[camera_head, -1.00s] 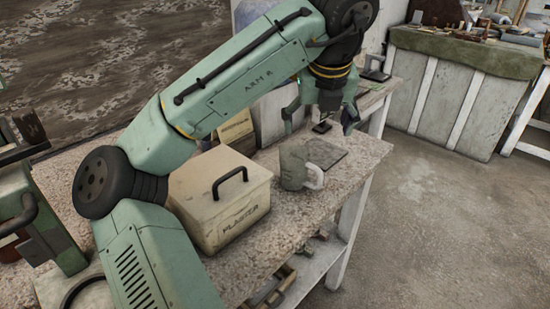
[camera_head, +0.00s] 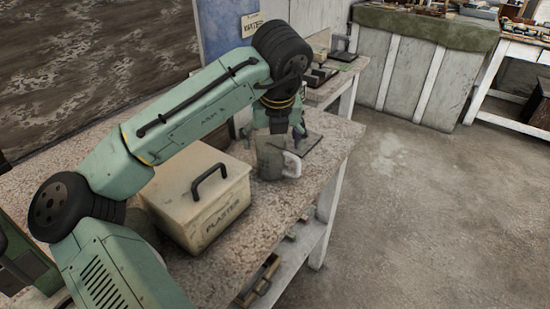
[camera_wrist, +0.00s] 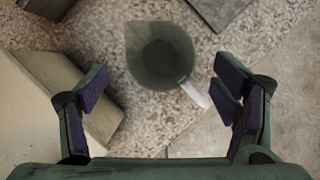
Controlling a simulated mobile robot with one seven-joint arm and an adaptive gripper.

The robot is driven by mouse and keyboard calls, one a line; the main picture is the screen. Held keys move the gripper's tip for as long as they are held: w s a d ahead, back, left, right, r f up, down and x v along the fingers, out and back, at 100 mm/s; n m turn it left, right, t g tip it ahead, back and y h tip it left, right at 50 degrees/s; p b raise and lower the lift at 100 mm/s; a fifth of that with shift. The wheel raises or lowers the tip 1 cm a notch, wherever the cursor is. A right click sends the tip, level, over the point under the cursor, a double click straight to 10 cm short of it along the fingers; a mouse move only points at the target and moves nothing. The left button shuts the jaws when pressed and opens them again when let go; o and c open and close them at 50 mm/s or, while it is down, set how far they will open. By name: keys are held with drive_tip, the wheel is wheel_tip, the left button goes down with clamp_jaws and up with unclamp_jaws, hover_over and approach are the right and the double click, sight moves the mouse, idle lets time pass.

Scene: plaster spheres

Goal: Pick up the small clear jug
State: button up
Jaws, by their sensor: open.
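The small clear jug (camera_head: 271,158) stands upright on the speckled worktop, with its pale handle on the right. In the wrist view I look down into the jug (camera_wrist: 160,52), its handle pointing to the lower right. My gripper (camera_wrist: 160,88) is open, one finger to each side, and the jug lies ahead between and beyond the fingertips, not gripped.
A cream box marked PLASTER (camera_head: 192,215) with a black handle stands left of the jug. The worktop's (camera_head: 262,225) right edge is close to the jug. Another bench (camera_head: 410,75) stands at the back.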

drive_tip(key=shift+x, duration=1)
drive_tip(key=shift+r, duration=0.1)
drive_tip(key=c, duration=1.6)
